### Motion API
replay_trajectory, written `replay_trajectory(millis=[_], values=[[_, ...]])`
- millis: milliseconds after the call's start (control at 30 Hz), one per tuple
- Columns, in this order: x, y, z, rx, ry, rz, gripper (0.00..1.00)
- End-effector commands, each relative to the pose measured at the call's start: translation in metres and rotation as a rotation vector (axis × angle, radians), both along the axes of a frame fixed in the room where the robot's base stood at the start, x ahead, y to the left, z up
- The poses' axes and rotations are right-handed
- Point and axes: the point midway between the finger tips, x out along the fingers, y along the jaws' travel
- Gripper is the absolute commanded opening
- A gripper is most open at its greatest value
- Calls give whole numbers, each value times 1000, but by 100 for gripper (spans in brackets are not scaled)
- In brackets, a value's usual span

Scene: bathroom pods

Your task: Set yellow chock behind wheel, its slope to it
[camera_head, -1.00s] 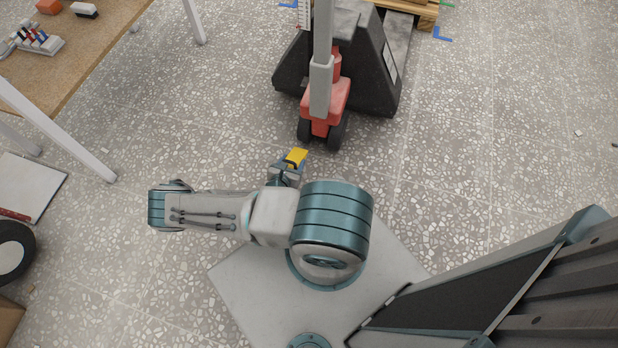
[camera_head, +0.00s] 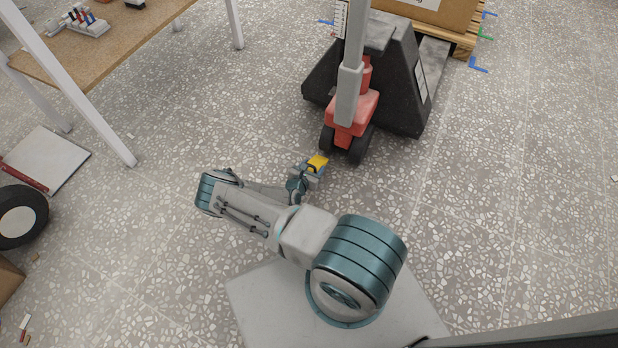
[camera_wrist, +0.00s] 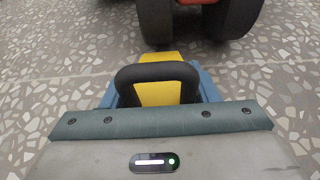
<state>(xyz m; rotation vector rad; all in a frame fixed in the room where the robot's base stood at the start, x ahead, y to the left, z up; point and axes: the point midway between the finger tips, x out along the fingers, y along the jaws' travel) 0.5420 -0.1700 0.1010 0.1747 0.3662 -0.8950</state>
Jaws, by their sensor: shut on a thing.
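The yellow chock (camera_head: 317,162) is held in my gripper (camera_head: 309,168), just in front of the pallet jack's wheels. In the wrist view the yellow chock (camera_wrist: 160,91) sits between blue-grey fingers, with a black handle loop in front of it. My gripper (camera_wrist: 158,88) is shut on it. Two dark wheels (camera_head: 359,146) stand under the red pallet jack housing (camera_head: 352,110). In the wrist view the left wheel (camera_wrist: 168,20) is beyond the chock's far end, with a small gap of floor seen between. The slope's direction is hard to tell.
The black pallet jack body (camera_head: 405,85) stands behind the wheels, near a wooden pallet (camera_head: 460,40) with a carton. A brown-topped table (camera_head: 110,45) with white legs is at upper left. The right floor is clear.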

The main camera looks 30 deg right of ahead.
Motion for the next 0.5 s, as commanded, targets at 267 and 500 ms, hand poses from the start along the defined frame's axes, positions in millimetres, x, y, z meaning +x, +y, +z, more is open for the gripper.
replay_trajectory(millis=[267, 500], values=[[6, -2, -15, -1, -1, -2, 19], [6, -1, -43, -2, -1, -2, 19]])
